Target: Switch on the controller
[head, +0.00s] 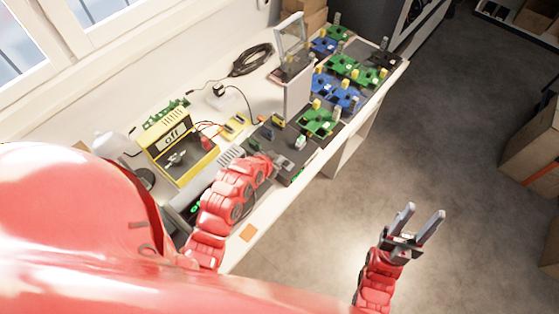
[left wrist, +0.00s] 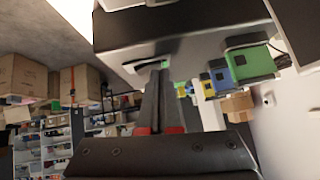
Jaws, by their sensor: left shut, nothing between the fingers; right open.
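A dark box (head: 290,143), which looks like the controller, stands near the front edge of the workbench with several connectors on top. In the left wrist view, its dark body (left wrist: 190,37) fills the top, with green, blue and yellow connectors (left wrist: 250,62) at the right. My left gripper (head: 272,163) is shut and empty at the box's near side. In the left wrist view, its fingertips (left wrist: 159,74) point at a small green part on the box's face; I cannot tell if they touch it. My right gripper (head: 424,212) is open and empty above the floor.
A yellow-framed unit (head: 181,178) with a display reading "off" stands left of the dark box. Green and blue boards (head: 341,98) fill the bench's far end. An upright grey panel (head: 298,92) rises behind the box. Cartons (head: 532,148) stand at the right; the floor between is clear.

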